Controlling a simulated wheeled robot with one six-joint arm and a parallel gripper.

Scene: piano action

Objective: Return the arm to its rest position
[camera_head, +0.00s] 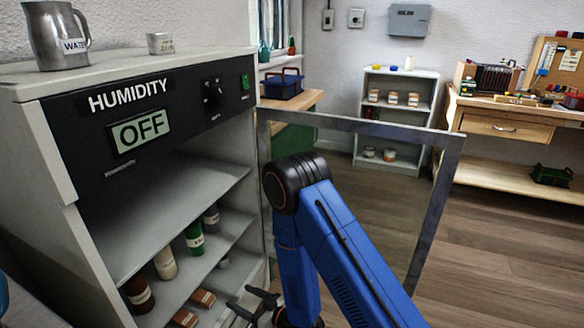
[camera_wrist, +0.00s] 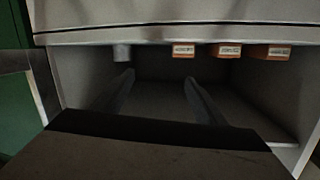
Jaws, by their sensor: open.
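My blue arm (camera_head: 325,245) is bent, with its black elbow joint raised in front of the open cabinet door. My gripper (camera_head: 248,301) is low at the right side of the humidity cabinet's (camera_head: 38,140) lower shelves. In the wrist view, the two dark fingers (camera_wrist: 159,79) are spread apart with nothing between them. They point into the cabinet's lower space. Small orange boxes (camera_wrist: 229,51) and a grey cylinder (camera_wrist: 121,53) show beyond the fingertips, apart from them. The part of my arm near the wrist is partly cut off by the picture's bottom edge.
The framed glass door (camera_head: 437,195) stands open to the right, close behind my arm. Bottles (camera_head: 194,238) and orange boxes (camera_head: 202,298) stand on the shelves. A metal pitcher (camera_head: 58,35) and a small cup (camera_head: 160,43) stand on top. The wooden floor (camera_head: 500,240) at right is clear.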

